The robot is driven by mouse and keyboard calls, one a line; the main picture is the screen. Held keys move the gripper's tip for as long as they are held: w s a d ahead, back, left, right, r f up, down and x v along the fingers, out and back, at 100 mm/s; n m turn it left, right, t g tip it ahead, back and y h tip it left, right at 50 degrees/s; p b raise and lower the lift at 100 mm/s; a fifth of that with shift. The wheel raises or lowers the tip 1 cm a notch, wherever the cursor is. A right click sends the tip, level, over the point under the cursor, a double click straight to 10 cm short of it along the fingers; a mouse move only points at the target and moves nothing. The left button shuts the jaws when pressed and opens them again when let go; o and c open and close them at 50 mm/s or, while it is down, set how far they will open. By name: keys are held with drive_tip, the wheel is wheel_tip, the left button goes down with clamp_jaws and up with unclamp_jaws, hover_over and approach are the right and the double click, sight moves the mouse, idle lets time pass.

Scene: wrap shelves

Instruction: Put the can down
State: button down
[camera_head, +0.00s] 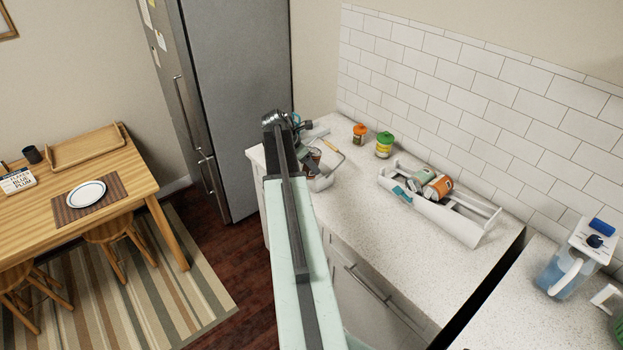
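My arm reaches from the bottom of the view to the far left end of the counter. My gripper (310,146) is small and partly hidden behind my arm there, so I cannot tell whether its fingers are open or shut. A reddish-brown thing (315,154), perhaps the can, shows just below it; I cannot tell if it is held. An orange can (440,186) and a pale green one (421,176) lie in a white rack (455,223) on the counter, apart from my gripper.
A white container (322,182) stands by my gripper. An orange jar (360,133) and a green-lidded jar (384,146) stand near the tiled wall. The counter (365,215) is clear before the rack. A fridge (235,90) is left; a pitcher (562,272) stands right.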

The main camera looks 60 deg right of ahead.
drive_tip(key=w+d+r+n+h+b, duration=0.1)
drive_tip(key=w+d+n+h+b, duration=0.2)
drive_tip(key=d, duration=0.5)
drive_tip(key=shift+m, duration=0.6)
drive_tip(key=f+b, duration=0.9)
drive_tip(key=f, duration=0.1)
drive_tip(key=shift+w+a, duration=0.2)
drive_tip(key=shift+a, duration=0.05)
drive_tip(key=shift+a+r, duration=0.1)
drive_tip(key=shift+r, duration=0.1)
drive_tip(key=shift+c, duration=1.6)
unclamp_jaws()
